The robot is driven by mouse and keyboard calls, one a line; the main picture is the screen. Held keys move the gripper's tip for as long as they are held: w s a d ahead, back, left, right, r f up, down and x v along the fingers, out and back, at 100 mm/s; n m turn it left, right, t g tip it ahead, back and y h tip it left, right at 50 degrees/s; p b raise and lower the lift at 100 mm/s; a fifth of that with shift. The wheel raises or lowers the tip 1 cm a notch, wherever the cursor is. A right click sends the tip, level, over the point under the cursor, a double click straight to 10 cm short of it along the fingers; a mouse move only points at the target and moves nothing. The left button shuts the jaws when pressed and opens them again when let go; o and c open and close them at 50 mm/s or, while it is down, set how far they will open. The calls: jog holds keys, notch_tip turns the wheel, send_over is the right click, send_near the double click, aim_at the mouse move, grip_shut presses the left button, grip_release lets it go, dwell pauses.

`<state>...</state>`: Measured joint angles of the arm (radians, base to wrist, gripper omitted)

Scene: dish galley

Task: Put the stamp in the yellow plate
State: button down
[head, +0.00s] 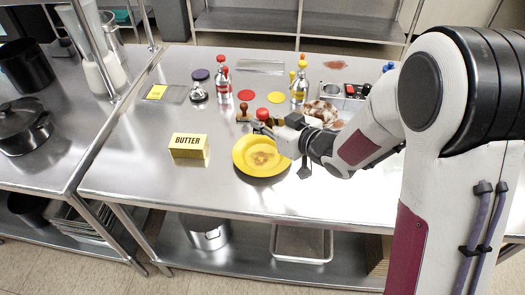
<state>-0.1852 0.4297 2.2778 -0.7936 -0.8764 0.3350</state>
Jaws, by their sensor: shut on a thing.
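The stamp (243,111) is small and brown, with an upright handle on a wider base. It shows at the left tip of my gripper (257,124), which reaches in from the right over the far rim of the plate. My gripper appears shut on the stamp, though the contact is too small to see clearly. I cannot tell how high the stamp is above the table. The yellow plate (239,160) lies on the steel table just in front of my gripper, with a brownish patch at its centre.
A yellow butter box (188,147) stands left of the plate. A red-topped item (262,114) is close behind my gripper. Red-capped bottles (224,80), a dark-topped item (199,85), red (246,95) and yellow (275,97) discs stand or lie farther back. The table's front left is clear.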

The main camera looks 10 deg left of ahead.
send_over(262, 157)
jog(key=shift+f, duration=2.95)
jog(key=shift+f, duration=2.05)
jog(key=shift+f, duration=0.15)
jog(key=c, duration=2)
grip_release()
